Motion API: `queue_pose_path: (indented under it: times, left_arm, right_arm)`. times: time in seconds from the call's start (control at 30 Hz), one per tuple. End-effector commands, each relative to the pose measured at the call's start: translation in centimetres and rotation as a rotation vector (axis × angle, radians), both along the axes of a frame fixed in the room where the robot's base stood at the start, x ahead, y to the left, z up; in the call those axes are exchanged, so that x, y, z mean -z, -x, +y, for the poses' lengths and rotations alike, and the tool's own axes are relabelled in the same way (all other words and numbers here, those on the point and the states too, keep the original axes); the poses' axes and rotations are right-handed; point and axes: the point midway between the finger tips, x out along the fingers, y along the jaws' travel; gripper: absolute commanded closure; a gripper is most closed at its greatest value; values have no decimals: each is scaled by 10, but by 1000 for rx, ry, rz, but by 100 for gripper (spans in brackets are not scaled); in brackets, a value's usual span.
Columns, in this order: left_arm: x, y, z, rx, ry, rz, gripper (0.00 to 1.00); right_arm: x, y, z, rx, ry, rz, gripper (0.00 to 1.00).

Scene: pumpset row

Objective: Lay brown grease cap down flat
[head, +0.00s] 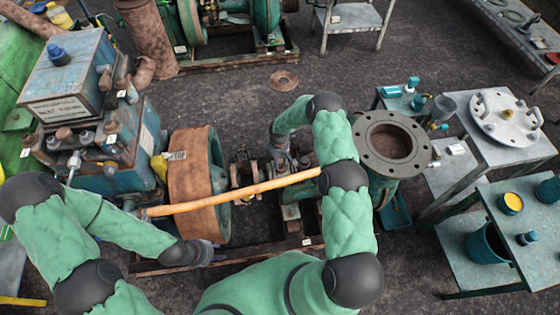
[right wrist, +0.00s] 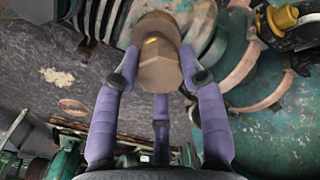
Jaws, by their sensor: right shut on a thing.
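The brown grease cap (right wrist: 158,66) is a hexagonal brown piece with a rounded end. In the right wrist view it sits between the purple fingers of my right gripper (right wrist: 160,72), which is shut on it. The cap is held up, with machinery behind it. In the head view my right gripper (head: 284,160) hangs over the middle of the pump set, and the cap cannot be made out there. My left gripper (head: 208,253) is low beside the brown pulley wheel, partly hidden by its own wrist; its fingers are too unclear to read.
An orange pole (head: 235,194) slants across the front of the pulley wheel (head: 198,180). A flanged pump casing (head: 365,137) stands right of my right arm. Grey tables (head: 497,215) with a bolted round cover (head: 506,117) and cups are at the right. A blue engine (head: 80,100) is at the left.

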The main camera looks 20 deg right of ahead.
Motion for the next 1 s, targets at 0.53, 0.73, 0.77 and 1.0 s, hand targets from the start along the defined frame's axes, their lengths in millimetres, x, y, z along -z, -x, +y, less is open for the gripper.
queue_pose_path:
  times: [0.53,0.73,0.77,1.0]
  left_arm:
    - [-5,0,0,0,0,0,60]
    - [-5,0,0,0,0,0,60]
    - [-5,0,0,0,0,0,60]
    - [-8,0,0,0,0,0,60]
  right_arm:
    - [-12,2,-2,2,2,6,100]
    - [-12,2,-2,2,2,6,100]
    - [-12,2,-2,2,2,6,100]
    - [-18,2,-2,2,2,6,100]
